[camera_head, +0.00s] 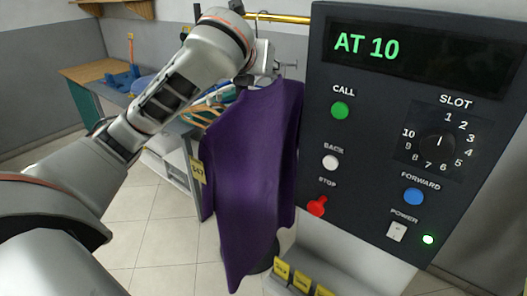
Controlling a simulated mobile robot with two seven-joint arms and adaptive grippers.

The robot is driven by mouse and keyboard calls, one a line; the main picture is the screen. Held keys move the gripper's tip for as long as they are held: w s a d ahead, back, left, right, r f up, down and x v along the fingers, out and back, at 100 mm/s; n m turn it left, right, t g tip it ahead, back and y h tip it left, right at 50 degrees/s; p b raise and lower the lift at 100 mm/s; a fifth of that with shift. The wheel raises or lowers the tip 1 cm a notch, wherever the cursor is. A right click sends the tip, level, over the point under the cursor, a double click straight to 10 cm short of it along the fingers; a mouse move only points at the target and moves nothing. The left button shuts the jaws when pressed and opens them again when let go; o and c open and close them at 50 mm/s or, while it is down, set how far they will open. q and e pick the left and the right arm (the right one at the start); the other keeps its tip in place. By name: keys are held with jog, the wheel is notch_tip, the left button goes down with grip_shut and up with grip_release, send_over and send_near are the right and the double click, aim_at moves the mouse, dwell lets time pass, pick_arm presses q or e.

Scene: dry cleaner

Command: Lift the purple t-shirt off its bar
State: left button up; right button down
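The purple t-shirt (248,170) hangs in the middle of the view, left of the control panel, with a yellow tag (197,172) at its left side. A brass bar (277,18) runs above it. A thin hanger hook shows between the bar and the shirt, partly hidden by my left gripper (262,68). My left arm comes in from the left, and its gripper is at the top of the shirt, by the hanger's neck. Its fingers are small and overlap the hanger, so I cannot tell whether they grip it. My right gripper is not in view.
A dark control panel (375,200) reading "AT 10" stands close on the right. Several yellow number tags (282,268) sit on a pale ledge below. Behind my arm are a workbench (92,72) and a shelf with other hangers. Tiled floor (150,225) is open at the lower left.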

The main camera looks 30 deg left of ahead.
pick_arm(q)
grip_shut()
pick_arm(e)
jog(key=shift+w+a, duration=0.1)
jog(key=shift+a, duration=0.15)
pick_arm(q)
jog(key=shift+r, duration=0.15)
